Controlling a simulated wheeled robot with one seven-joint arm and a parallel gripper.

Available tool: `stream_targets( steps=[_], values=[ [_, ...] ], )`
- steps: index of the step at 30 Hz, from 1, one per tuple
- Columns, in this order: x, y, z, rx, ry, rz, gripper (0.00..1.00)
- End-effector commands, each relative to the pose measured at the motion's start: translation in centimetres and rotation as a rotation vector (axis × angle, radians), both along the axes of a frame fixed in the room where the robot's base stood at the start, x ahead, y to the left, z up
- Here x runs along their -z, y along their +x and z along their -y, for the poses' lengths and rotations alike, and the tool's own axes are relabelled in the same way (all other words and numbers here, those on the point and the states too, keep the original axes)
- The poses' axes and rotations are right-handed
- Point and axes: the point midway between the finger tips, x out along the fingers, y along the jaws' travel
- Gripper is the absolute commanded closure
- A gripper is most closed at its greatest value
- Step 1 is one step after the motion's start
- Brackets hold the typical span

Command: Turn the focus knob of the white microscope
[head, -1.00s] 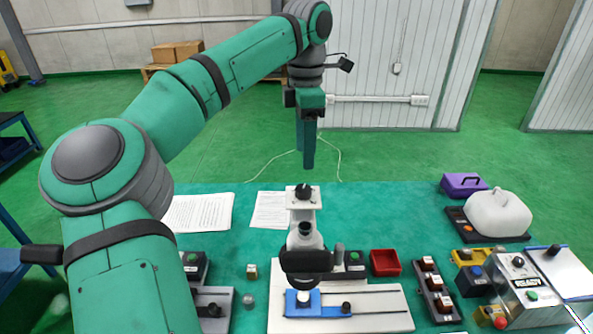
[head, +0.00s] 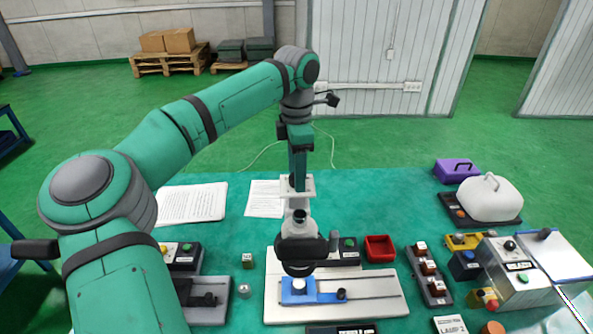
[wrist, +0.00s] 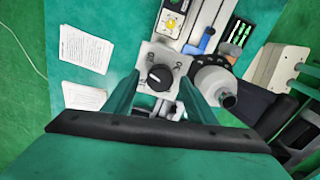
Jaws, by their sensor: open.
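The white microscope (head: 300,226) stands on the green table, with a dark eyepiece and black lower parts. It also shows in the wrist view (wrist: 212,82). Its black round knob (wrist: 159,77) sits on a light plate (wrist: 146,58) with dark markings. My gripper (head: 298,178) points down over this plate, its fingers hiding most of the knob in the head view. In the wrist view my gripper (wrist: 160,84) is open, with one green finger on each side of the knob. I cannot tell whether either finger touches it.
A white base with a blue slide (head: 299,292) lies in front of the microscope. A red tray (head: 379,249) and a row of switches (head: 428,274) stand to the right. Paper sheets (head: 192,203) lie at the back left. The table behind the microscope's right is clear.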

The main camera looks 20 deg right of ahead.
Motion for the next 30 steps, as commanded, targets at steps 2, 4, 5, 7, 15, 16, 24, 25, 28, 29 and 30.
stream_targets(
  steps=[2,4,5,7,15,16,24,25,28,29,30],
  values=[
    [0.05,0.00,0.00,0.000,0.000,0.000,0.49],
    [0.04,0.00,0.00,0.000,0.000,0.000,0.49],
    [0.04,0.00,0.00,0.000,0.000,0.000,0.49],
    [0.03,0.00,0.01,0.000,0.000,0.000,0.54],
    [0.01,0.00,0.02,0.000,0.000,0.000,0.90],
    [0.01,0.00,0.02,-0.001,0.000,0.000,0.90],
    [-0.04,-0.01,0.05,-0.062,0.000,0.000,0.90],
    [-0.05,-0.01,0.05,-0.075,0.000,0.000,0.90],
    [-0.05,-0.02,0.06,-0.135,0.000,-0.001,0.90],
    [-0.04,-0.03,0.05,-0.157,0.001,-0.001,0.90],
    [-0.03,-0.04,0.05,-0.188,0.001,-0.001,0.90]
  ],
)
